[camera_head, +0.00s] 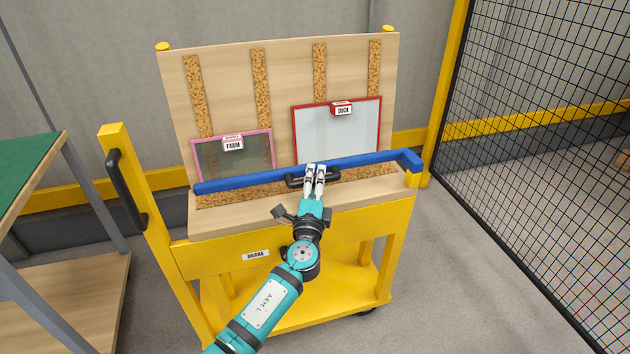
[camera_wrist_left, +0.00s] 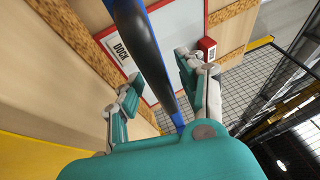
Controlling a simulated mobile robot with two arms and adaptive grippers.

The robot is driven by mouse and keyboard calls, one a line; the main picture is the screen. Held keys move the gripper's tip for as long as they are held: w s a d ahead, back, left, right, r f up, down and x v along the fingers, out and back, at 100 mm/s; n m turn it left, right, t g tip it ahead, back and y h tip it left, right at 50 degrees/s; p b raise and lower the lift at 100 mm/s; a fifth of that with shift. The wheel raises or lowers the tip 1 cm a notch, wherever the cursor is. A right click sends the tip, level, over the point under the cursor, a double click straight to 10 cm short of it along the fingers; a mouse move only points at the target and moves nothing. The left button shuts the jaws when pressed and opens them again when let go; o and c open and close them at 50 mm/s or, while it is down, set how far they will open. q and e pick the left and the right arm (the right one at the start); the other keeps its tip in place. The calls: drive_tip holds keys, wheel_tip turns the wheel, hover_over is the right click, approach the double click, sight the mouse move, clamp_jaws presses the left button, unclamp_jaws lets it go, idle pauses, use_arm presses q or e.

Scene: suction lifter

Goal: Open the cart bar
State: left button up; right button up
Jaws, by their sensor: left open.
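The blue cart bar (camera_head: 250,178) runs across the front of the yellow cart (camera_head: 345,228), from a bent right end at the right post to a left end near the board's lower left. A dark handle (camera_head: 294,182) sits at its middle. My left gripper (camera_head: 315,171) is at this handle, with its fingers open. In the left wrist view, the bar (camera_wrist_left: 124,12) and its dark handle (camera_wrist_left: 148,55) pass between the open fingers (camera_wrist_left: 158,72). Whether the fingers touch the handle cannot be told. My right gripper is not in view.
The cart holds a wooden board (camera_head: 225,85) with cork strips, a pink-framed FARM panel (camera_head: 225,165) and a red-framed DOCK panel (camera_head: 340,135). A left post (camera_head: 135,175) carries a black handle. A green-topped table (camera_head: 30,175) stands left; a mesh fence (camera_head: 550,130) stands right.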

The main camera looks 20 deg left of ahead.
use_arm(q)
clamp_jaws()
drive_tip(key=shift+f, duration=0.1)
idle(0.4)
